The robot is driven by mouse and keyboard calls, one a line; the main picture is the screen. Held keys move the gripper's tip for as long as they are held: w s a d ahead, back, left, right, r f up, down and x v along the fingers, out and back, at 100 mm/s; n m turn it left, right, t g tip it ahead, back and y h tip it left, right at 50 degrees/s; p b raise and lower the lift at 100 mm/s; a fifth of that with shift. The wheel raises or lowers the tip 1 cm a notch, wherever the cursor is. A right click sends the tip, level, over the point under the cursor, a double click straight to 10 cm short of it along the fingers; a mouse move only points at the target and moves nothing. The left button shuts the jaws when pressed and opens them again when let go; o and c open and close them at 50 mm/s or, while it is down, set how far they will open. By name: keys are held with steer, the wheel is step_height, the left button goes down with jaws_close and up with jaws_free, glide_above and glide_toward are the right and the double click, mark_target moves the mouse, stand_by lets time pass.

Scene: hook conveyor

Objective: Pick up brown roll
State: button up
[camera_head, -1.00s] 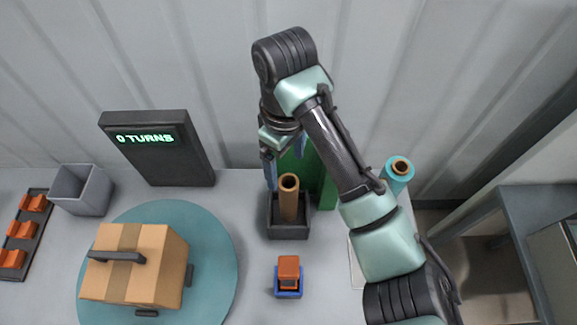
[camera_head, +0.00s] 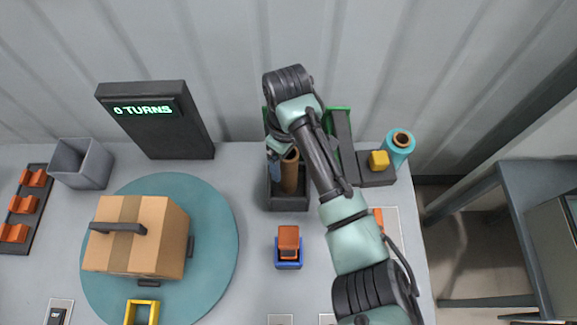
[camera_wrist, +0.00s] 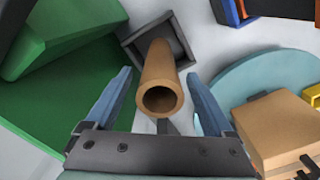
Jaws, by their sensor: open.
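The brown roll (camera_head: 290,172) is a hollow tube standing upright in a dark square holder (camera_head: 288,203) in the head view. In the wrist view the roll (camera_wrist: 158,85) has its open end toward the camera, and the holder (camera_wrist: 178,38) lies behind it. My gripper (camera_wrist: 158,95) is open, with one blue finger on each side of the roll and gaps between. In the head view my gripper (camera_head: 277,160) is at the roll's upper end, and my arm partly hides it.
An orange block in a blue tray (camera_head: 288,265) sits in front. A cardboard box (camera_head: 150,235) rests on the teal turntable (camera_head: 215,230) at left.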

steer(key=shift+f, duration=0.5)
jaws_close()
steer(key=shift+r, duration=0.15)
